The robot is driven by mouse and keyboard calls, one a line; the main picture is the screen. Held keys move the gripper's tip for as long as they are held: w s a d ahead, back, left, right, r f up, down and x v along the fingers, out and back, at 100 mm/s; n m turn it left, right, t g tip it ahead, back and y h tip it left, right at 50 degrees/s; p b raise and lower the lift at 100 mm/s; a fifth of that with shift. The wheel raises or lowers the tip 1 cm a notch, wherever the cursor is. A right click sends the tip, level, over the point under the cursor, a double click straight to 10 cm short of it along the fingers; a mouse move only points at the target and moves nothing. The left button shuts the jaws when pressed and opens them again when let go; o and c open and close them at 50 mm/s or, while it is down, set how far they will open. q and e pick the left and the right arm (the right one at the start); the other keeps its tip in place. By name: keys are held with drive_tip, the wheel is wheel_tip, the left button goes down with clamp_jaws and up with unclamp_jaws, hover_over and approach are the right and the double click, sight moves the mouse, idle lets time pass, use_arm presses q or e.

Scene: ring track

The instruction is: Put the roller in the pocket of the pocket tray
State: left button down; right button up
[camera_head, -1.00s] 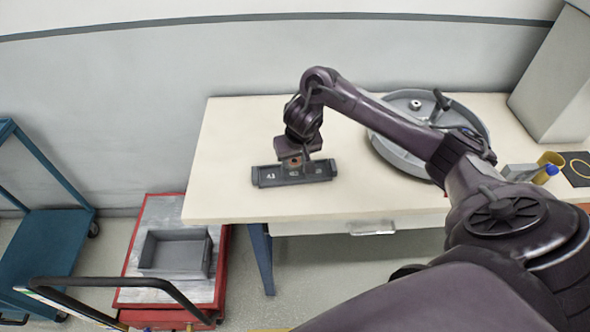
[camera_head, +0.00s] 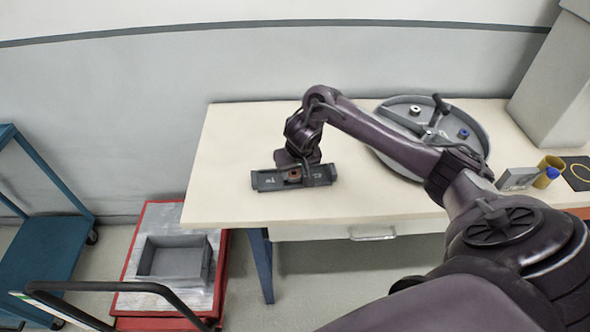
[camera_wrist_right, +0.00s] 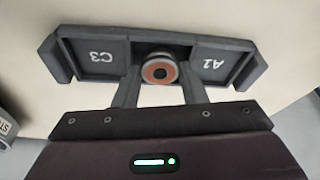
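The pocket tray (camera_head: 265,182) is a dark grey bar with labelled pockets near the left front of the table. The roller (camera_head: 294,175), with a copper-orange face and dark centre, sits at the tray's middle pocket. In the right wrist view the roller (camera_wrist_right: 158,71) lies between the pockets marked C3 and A2 of the tray (camera_wrist_right: 225,62). My right gripper (camera_wrist_right: 159,82) is over the tray, its fingers on either side of the roller with a narrow gap visible, so it looks open. The roller's underside is hidden. My left gripper is not in view.
A round grey ring track (camera_head: 478,147) with small parts stands behind my right arm. A yellow cup (camera_head: 546,178) and a grey block (camera_head: 517,179) are at the right. A red cart (camera_head: 140,215) with a grey bin (camera_head: 172,260) stands below left. The table's left part is clear.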

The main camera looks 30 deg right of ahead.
sight(296, 178)
drive_tip(key=o, duration=0.3)
drive_tip(key=shift+s+a+f, duration=0.2)
drive_tip(key=shift+s+f, duration=0.4)
drive_tip(key=shift+f, duration=0.3)
drive_tip(key=shift+o, duration=0.3)
drive_tip(key=shift+w+r, duration=0.2)
drive_tip(key=shift+r, duration=0.25)
drive_tip(key=p+v, duration=0.1)
drive_tip(key=v, duration=0.1)
drive_tip(key=p+v, duration=0.1)
drive_tip(key=w+p+v, duration=0.1)
drive_tip(key=p+v, duration=0.1)
drive_tip(key=shift+d+r, duration=0.3)
drive_tip(key=shift+r, duration=0.2)
drive_tip(key=p+v, duration=0.3)
drive_tip(key=v, duration=0.3)
drive_tip(key=shift+s+r, duration=0.2)
drive_tip(key=shift+r, duration=0.1)
